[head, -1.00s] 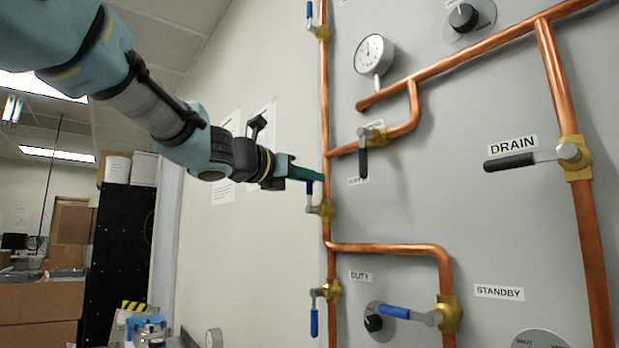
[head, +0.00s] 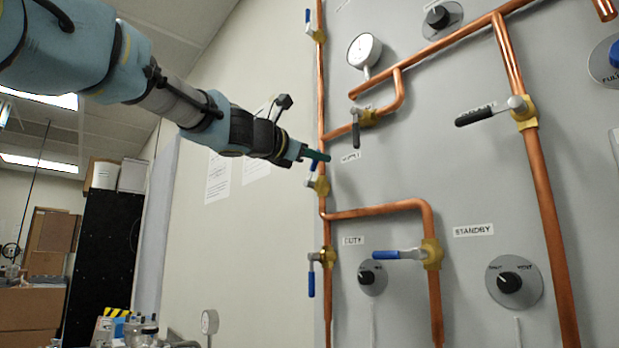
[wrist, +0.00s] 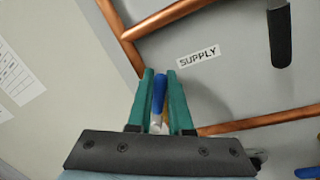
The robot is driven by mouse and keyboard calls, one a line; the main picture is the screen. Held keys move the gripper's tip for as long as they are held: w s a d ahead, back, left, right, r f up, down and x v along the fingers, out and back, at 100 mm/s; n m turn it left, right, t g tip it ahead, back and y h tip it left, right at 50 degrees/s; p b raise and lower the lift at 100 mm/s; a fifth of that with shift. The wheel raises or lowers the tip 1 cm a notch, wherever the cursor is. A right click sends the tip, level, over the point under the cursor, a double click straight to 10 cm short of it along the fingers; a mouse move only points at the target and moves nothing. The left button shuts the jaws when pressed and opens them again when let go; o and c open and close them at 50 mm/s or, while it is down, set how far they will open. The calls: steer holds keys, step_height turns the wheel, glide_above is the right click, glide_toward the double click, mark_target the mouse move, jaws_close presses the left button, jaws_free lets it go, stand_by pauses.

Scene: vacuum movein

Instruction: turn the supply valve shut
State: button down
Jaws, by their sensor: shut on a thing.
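My gripper (head: 318,156) is at the left edge of the grey panel, its green fingers shut on a blue lever handle (wrist: 159,92). In the wrist view the handle stands between the two fingers (wrist: 160,97). In the head view the fingers partly hide the handle (head: 313,168), which points up from a brass valve (head: 319,186) on the vertical copper pipe. A SUPPLY label (wrist: 198,57) is on the panel to the right of the fingers, partly blurred in the head view (head: 350,157).
A black-handled valve (head: 356,135) hangs just right of my gripper. Below are another blue lever (head: 311,283) and the DUTY valve's horizontal blue lever (head: 399,254). Copper pipes (head: 375,211) cross the panel. A gauge (head: 365,51) is above.

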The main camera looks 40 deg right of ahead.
steer(key=s+f+m+g+h+b, duration=0.1)
steer(key=s+f+m+g+b, duration=0.2)
steer(key=m+b, duration=1)
step_height(320, 180, down, 3)
steer(key=b, duration=0.4)
steer(key=shift+s+m, duration=0.15)
steer(key=shift+m, duration=0.25)
steer(key=shift+a, duration=0.1)
steer(key=c, duration=0.8)
jaws_free()
steer(key=shift+c, duration=0.2)
steer(key=a+f+b, duration=0.2)
steer(key=a+b, duration=0.3)
steer(key=a, duration=0.5)
steer(key=shift+w+a, duration=0.3)
steer(key=shift+s+f, duration=0.1)
